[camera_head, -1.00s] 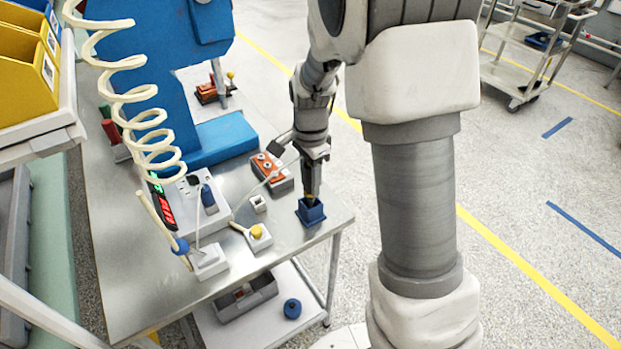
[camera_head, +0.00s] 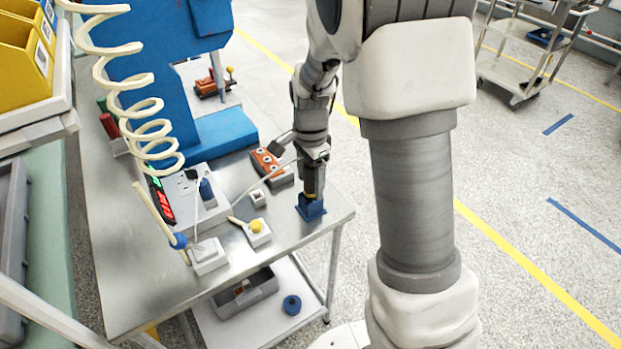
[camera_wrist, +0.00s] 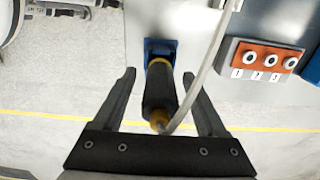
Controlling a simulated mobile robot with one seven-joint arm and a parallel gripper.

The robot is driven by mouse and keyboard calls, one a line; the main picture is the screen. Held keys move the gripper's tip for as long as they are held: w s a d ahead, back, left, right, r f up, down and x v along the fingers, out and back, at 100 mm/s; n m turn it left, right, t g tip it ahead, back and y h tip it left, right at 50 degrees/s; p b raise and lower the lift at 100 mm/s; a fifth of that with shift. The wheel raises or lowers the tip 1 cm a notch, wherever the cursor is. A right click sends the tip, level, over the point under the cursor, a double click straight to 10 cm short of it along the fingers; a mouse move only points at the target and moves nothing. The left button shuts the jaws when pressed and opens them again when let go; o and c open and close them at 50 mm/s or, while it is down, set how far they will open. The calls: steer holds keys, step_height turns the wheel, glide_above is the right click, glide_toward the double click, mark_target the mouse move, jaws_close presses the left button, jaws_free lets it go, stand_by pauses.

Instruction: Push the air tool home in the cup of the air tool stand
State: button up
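The air tool is a dark body with yellow bands (camera_wrist: 160,90). It stands in the blue cup of the air tool stand (camera_head: 311,210) at the table's right front corner, and the stand also shows in the wrist view (camera_wrist: 158,48). A pale hose leaves the tool's near end. My gripper (camera_wrist: 159,74) is open, with one finger on each side of the tool and a visible gap to each. In the head view my gripper (camera_head: 311,178) is right above the stand. How deep the tool sits in the cup is hidden.
An orange-topped box with three numbered round fittings (camera_head: 271,168) stands behind the stand. A small white block (camera_head: 258,198) and a box with a yellow button (camera_head: 257,231) lie to its left. A cream coiled hose (camera_head: 150,110) hangs at left. The table edge is close on the right.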

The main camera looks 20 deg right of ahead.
step_height(320, 180, up, 17)
steer(key=p, duration=0.1)
steer(key=shift+r+p, duration=0.2)
steer(key=shift+p, duration=0.2)
steer(key=shift+s, duration=0.1)
stand_by(0.3)
